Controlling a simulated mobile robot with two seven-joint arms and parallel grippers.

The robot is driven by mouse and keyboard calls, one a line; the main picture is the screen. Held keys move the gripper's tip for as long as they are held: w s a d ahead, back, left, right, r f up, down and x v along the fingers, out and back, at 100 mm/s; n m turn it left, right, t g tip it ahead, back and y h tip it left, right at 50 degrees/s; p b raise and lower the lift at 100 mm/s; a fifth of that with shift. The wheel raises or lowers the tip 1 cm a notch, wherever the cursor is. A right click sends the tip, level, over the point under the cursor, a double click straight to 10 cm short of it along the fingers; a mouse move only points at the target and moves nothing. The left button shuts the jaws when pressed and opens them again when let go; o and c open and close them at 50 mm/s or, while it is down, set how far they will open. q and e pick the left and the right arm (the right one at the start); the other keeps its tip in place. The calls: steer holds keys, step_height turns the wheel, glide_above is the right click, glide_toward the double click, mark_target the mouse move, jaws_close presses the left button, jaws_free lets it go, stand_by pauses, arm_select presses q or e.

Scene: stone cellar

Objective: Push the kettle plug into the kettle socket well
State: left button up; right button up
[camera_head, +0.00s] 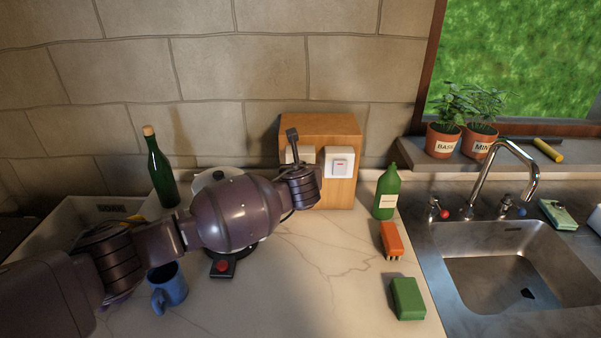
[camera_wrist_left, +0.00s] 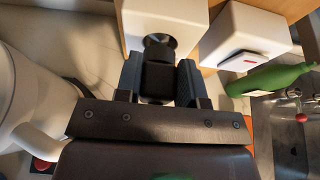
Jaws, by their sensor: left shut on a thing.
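My left gripper (camera_head: 293,142) is in front of the wooden block on the counter. In the left wrist view the gripper (camera_wrist_left: 158,82) is shut on the black kettle plug (camera_wrist_left: 157,78). The kettle socket well (camera_wrist_left: 160,42) is a dark round recess in a white box, just beyond the plug and roughly in line with it. I cannot tell whether the plug touches the well. In the head view the gripper hides most of the socket box (camera_head: 306,153). The white kettle (camera_head: 216,180) is mostly hidden behind my left arm; part of it (camera_wrist_left: 15,95) shows at left in the wrist view.
A white switch box (camera_head: 340,162) with a red mark is right of the socket on the wooden block (camera_head: 322,128). A green bottle (camera_head: 387,192), orange brush (camera_head: 391,239) and green sponge (camera_head: 407,298) stand near the sink (camera_head: 440,303). A blue mug (camera_head: 170,285) is front left.

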arm_select(q)
steer(key=shift+w, duration=1.05)
stand_by(0.4)
steer(key=o, duration=0.4)
steer(key=shift+w+a+r, duration=0.1)
steer(key=shift+s, duration=0.2)
stand_by(0.5)
steer(key=shift+s, duration=0.25)
stand_by(0.3)
steer(key=c, duration=0.5)
steer(key=shift+o, duration=0.2)
